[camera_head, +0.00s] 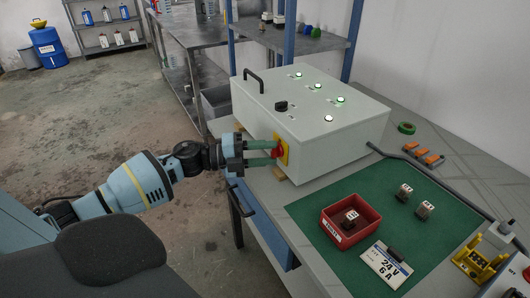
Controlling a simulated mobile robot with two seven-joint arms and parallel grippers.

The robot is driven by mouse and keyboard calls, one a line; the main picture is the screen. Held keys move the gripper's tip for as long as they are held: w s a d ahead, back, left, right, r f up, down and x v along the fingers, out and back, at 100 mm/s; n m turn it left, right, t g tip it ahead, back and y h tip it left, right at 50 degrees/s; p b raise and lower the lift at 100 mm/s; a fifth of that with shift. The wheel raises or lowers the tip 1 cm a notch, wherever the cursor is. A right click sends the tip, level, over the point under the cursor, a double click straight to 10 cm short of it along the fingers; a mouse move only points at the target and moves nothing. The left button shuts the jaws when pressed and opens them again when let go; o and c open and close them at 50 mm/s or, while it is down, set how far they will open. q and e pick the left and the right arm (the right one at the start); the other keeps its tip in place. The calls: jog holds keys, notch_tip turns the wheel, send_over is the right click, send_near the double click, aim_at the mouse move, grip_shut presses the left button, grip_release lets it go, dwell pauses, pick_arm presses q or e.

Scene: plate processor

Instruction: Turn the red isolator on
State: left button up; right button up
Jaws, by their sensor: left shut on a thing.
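The red isolator (279,150) is a small red knob on a yellow plate (284,157), on the side of the white control box (335,137) that faces my left arm. My left gripper (272,153) reaches in from the left, with its two green fingers level, one above the other. The fingertips are at the red knob and shut on it. The fingers partly hide the knob, so its exact turn angle is hard to tell. My right gripper is not in view.
A green mat (370,205) on the table holds a red bin (350,219), small modules and a "24 V 6 A" card (386,265). Open floor lies left of the table.

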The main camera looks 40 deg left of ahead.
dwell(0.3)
pick_arm(q)
jog(key=o, duration=1)
jog(key=shift+s, duration=0.1)
jog(key=v, duration=0.7)
jog(key=shift+s+a+b, duration=0.25)
jog(key=shift+a+b, duration=0.05)
jog(key=shift+b, duration=0.15)
jog(key=shift+r, duration=0.1)
